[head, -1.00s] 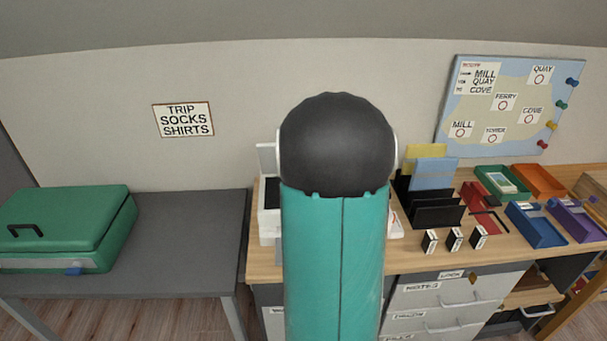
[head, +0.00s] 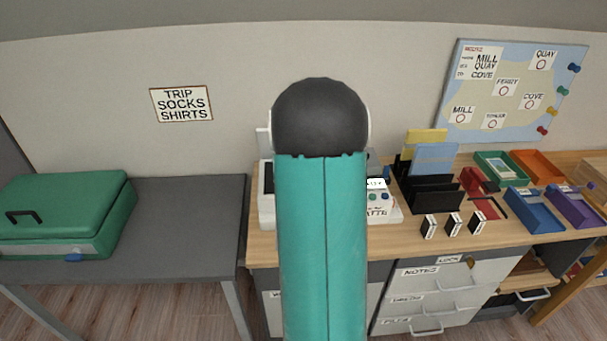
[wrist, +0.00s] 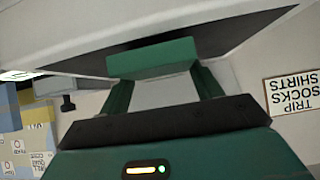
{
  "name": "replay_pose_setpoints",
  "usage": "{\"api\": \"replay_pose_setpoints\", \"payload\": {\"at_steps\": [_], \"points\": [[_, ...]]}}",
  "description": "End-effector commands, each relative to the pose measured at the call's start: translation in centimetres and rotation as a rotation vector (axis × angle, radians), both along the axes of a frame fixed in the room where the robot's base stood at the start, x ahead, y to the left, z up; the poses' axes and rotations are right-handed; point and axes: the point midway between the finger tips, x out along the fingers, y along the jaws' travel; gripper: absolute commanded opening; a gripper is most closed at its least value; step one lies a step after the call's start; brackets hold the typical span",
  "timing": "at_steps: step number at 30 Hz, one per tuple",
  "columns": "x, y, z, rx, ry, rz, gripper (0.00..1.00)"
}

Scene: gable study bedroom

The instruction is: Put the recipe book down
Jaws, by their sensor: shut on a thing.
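In the wrist view my gripper (wrist: 159,82) shows from behind, its two teal fingers apart on either side of a dark green block. I take this block to be the recipe book (wrist: 152,60); its cover and title cannot be read. My gripper is shut on it, close to a large pale surface with a dark band along the top of the view. In the head view my own arm hides the gripper and the book. Whether the book touches anything cannot be told.
A white machine (head: 385,213) with coloured buttons stands on the wooden desk, partly behind my arm. To its right are a black file rack (head: 430,190), small boxes and coloured trays (head: 535,230). A green suitcase (head: 65,210) lies on the grey table (head: 190,215), whose right part is clear.

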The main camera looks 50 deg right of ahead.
Motion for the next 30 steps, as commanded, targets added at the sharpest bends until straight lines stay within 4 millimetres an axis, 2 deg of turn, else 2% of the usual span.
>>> {"api": "replay_pose_setpoints", "payload": {"at_steps": [29, 30], "points": [[0.0, 0.0, -1.2, 0.000, 0.000, 0.000, 0.28], [0.0, 0.0, -1.2, -0.001, -0.001, 0.000, 0.68]]}}
